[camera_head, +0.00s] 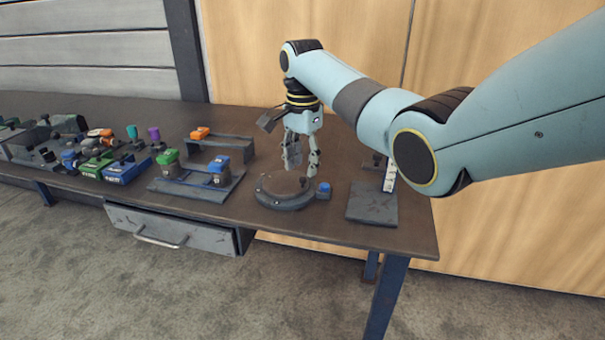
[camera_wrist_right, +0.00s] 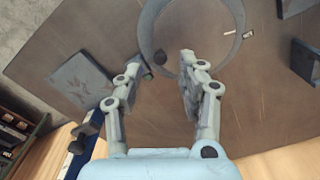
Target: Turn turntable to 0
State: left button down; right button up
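The turntable (camera_head: 283,203) is a low, dark round disc near the front edge of the bench. A small dark peg (camera_head: 304,182) stands on its rim, with a blue-topped block (camera_head: 324,190) beside it. My right gripper (camera_head: 303,172) points down over the turntable, fingers apart. A small pale mark (camera_wrist_right: 248,34) lies at the ring's edge. My left gripper is out of view.
A flat square plate (camera_head: 372,205) lies right of the turntable. A stand with green and blue blocks (camera_head: 196,184) and a bracket with an orange block (camera_head: 220,145) are to the left. Several coloured parts crowd the bench's far left. A drawer (camera_head: 172,231) hangs below, slightly open.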

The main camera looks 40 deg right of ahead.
aim_at(302, 178)
jog(key=shift+f, duration=1.55)
grip_shut()
